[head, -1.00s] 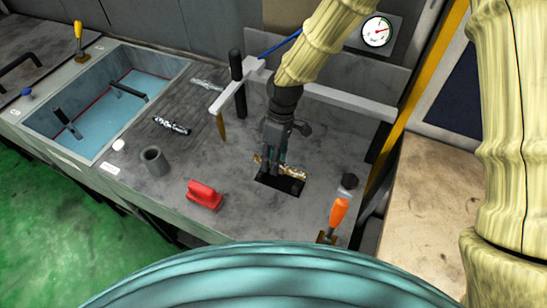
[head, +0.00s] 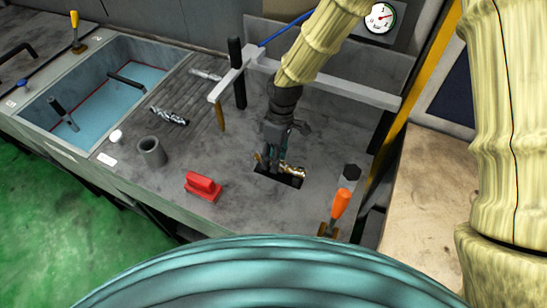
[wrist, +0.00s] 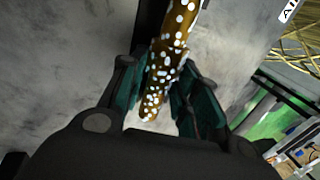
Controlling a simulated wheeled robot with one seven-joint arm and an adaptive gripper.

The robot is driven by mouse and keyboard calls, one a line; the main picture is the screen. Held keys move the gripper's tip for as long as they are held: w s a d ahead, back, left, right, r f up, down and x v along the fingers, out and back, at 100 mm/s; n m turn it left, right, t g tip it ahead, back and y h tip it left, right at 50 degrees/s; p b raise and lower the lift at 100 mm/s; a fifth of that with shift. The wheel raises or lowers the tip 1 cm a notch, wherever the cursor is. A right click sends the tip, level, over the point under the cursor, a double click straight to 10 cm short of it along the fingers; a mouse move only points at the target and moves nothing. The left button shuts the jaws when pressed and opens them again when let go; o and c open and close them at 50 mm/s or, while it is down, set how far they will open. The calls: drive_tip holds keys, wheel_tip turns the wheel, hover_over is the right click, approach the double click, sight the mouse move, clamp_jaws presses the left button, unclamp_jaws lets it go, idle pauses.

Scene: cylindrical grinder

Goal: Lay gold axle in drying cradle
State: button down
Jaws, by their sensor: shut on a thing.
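The gold axle (head: 294,170) is a shiny, stepped rod. My gripper (head: 272,163) points down and is shut around it near its left part. In the wrist view the axle (wrist: 176,32) lies between the teal finger pads of my gripper (wrist: 158,92), speckled with white highlights. The axle is just above or at a black rectangular piece (head: 262,174) on the grey bench, which may be the drying cradle. Whether they touch I cannot tell. My gripper hides part of both.
An orange-handled lever (head: 341,203) is at the right front. A pale rail (head: 320,85) runs behind my gripper. A blue-filled tank (head: 95,108) is far left.

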drive_tip(key=c, duration=1)
unclamp_jaws()
drive_tip(key=shift+o, duration=0.2)
drive_tip(key=shift+r, duration=0.1)
drive_tip(key=v, duration=1.2)
drive_tip(key=shift+d, duration=0.1)
